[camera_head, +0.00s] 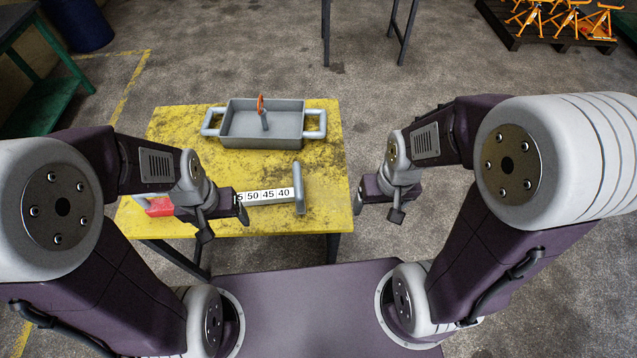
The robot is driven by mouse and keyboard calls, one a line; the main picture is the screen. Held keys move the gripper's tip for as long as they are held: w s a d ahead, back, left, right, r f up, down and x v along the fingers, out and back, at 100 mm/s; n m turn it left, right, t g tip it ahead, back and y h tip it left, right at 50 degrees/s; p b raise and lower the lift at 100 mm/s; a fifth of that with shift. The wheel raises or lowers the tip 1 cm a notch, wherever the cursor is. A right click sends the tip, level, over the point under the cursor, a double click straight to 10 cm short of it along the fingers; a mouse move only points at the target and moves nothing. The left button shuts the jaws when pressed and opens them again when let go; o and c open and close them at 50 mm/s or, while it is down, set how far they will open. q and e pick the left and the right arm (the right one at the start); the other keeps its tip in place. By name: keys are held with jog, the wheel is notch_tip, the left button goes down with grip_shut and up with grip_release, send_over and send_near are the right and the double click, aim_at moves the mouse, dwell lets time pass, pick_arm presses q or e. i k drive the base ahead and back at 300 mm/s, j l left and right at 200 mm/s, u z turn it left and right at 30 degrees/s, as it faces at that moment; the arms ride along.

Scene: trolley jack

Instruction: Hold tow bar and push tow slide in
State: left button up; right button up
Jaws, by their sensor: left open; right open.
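A grey bar (268,196) with a white number scale lies on the yellow table, in the front half. A grey cross handle (299,188) stands at its right end. A red part (159,206) shows at the left end; I cannot tell clearly which piece is the tow bar and which the slide. My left gripper (223,218) is open over or beside the middle of the bar and hides part of it; contact cannot be told. My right gripper (378,207) is open and empty, off the table's right edge, apart from the cross handle.
A grey tray (235,136) with two side handles stands at the table's back, with an orange-topped pin (262,108) in it. The yellow table (180,140) is otherwise mostly clear. A green bench (50,105) stands far left; orange jack stands (572,20) sit on a pallet far right.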

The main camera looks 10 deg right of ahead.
aim_at(296, 194)
jog(key=k+j, duration=0.1)
jog(key=j, duration=0.35)
jog(key=k+j+z, duration=0.1)
jog(key=j, duration=0.3)
jog(key=k+j, duration=0.15)
jog(key=j, duration=0.25)
